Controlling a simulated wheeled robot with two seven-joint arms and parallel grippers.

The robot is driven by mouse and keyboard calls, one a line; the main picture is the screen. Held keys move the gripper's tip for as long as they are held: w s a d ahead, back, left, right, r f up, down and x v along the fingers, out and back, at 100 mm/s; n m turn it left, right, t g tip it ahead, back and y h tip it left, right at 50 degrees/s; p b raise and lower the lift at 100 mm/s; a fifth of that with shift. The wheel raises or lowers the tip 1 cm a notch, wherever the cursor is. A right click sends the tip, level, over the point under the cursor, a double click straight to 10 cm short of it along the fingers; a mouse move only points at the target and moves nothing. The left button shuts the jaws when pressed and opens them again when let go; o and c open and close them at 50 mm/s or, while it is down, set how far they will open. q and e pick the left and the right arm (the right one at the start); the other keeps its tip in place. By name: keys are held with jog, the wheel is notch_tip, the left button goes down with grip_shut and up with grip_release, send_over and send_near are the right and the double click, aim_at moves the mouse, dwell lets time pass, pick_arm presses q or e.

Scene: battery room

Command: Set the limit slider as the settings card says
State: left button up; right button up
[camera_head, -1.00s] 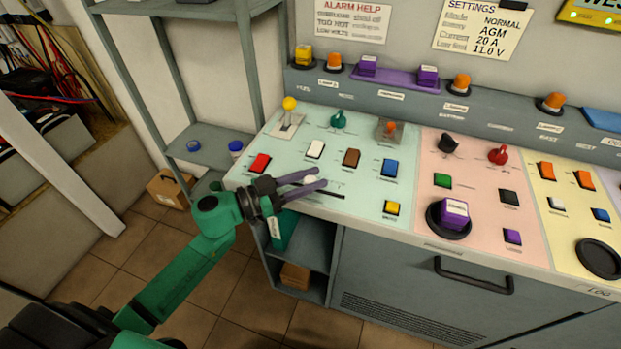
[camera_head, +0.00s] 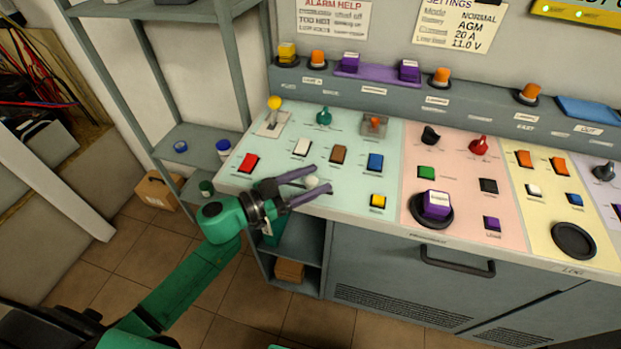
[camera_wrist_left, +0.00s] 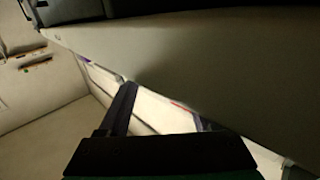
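The limit slider's white knob (camera_head: 312,181) is near the front edge of the pale green panel section. Its slot is mostly hidden by my fingers. My left gripper (camera_head: 322,180) is open, one finger on each side of the knob; I cannot tell whether either touches it. The settings card (camera_head: 460,27) on the wall reads NORMAL, AGM, 20 A and 11.0 V; its left-hand labels are blurred. The left wrist view shows dark fingers (camera_wrist_left: 160,108) close to a grey surface, and no knob. My right gripper is not in view.
Red (camera_head: 249,162), white, brown and blue buttons lie behind the slider, with a yellow button (camera_head: 378,200) to its right. A purple block (camera_head: 436,203) stands on a round black pad on the pink section. A grey shelf rack (camera_head: 200,143) stands left of the desk.

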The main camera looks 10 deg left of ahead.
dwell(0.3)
pick_arm(q)
jog(key=b+v, duration=0.1)
jog(key=v, duration=1.3)
jog(key=shift+s+a+b, duration=0.15)
jog(key=shift+s+b, duration=0.1)
jog(key=shift+b, duration=0.05)
